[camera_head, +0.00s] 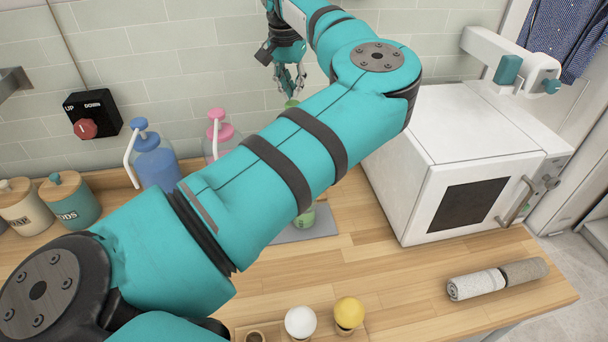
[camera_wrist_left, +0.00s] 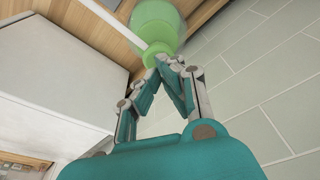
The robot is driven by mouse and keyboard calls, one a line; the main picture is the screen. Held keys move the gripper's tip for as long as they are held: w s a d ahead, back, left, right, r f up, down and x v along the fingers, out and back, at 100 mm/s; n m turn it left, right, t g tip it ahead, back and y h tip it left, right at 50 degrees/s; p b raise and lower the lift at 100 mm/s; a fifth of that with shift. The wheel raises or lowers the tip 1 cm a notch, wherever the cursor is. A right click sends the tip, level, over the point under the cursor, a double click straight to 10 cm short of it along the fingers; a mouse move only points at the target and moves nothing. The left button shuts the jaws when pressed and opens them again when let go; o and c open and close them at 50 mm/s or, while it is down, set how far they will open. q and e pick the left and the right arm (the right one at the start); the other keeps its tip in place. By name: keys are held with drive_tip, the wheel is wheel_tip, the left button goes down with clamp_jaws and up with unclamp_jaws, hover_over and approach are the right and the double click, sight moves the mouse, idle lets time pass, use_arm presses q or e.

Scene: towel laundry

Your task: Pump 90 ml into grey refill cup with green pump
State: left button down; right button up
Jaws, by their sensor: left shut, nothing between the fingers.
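The green pump bottle is mostly hidden behind my left arm in the head view. Its green pump head (camera_head: 291,103) shows just above the arm. In the left wrist view the green bottle (camera_wrist_left: 155,15), its pump head (camera_wrist_left: 158,48) and a pale spout (camera_wrist_left: 108,20) show. My left gripper (camera_head: 290,88) points down with its fingers together and empty. In the left wrist view its fingertips (camera_wrist_left: 170,62) are right at the pump head; contact is unclear. I cannot make out the grey refill cup. My right gripper is not in view.
A blue pump bottle (camera_head: 155,162) and a pink-topped pump bottle (camera_head: 218,132) stand to the left. A white machine (camera_head: 435,165) stands on the right. Rolled towels (camera_head: 497,279), a white ball (camera_head: 300,322) and a yellow ball (camera_head: 349,312) lie at the front.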

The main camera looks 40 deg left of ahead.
use_arm(q)
drive_tip(key=shift+f, duration=0.1)
idle(0.4)
drive_tip(key=shift+f+b, duration=1.45)
drive_tip(key=shift+f, duration=0.5)
drive_tip(key=shift+r+p, duration=1.35)
drive_tip(key=shift+r, duration=0.7)
wheel_tip(320, 180, up, 6)
drive_tip(key=p, duration=0.4)
